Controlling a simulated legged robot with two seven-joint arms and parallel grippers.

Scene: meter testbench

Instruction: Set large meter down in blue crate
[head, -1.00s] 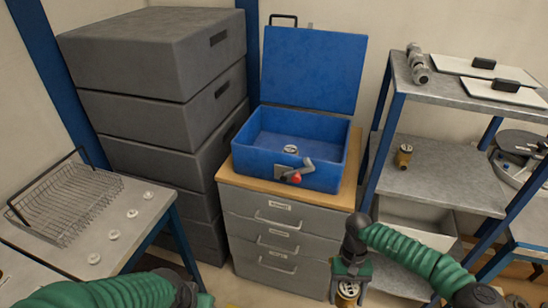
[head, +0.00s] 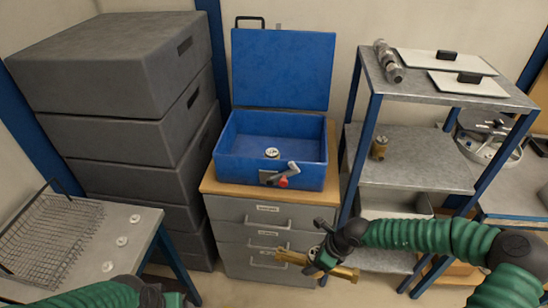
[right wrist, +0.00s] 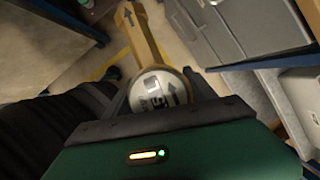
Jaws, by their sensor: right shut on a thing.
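The blue crate (head: 233,168) stands with its lid raised on the drawer cabinet in the head view. A small round-faced meter (head: 272,153) sits inside it, and much of its floor is bare. My right gripper (head: 315,260) is shut on the large brass meter (head: 343,272), in front of the cabinet and below the crate. In the right wrist view the large meter (right wrist: 155,90) shows its round display and one arrow-marked brass pipe arm. My left gripper (head: 172,297) is at the bottom edge of the head view, mostly cut off, so its jaws cannot be made out.
A latch with a red knob (head: 283,182) sticks out from the crate's front. A metal shelf (head: 410,160) to the right holds a small brass meter (head: 379,146). Grey stacked boxes (head: 140,135) stand left. A wire rack (head: 45,235) lies on the left table.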

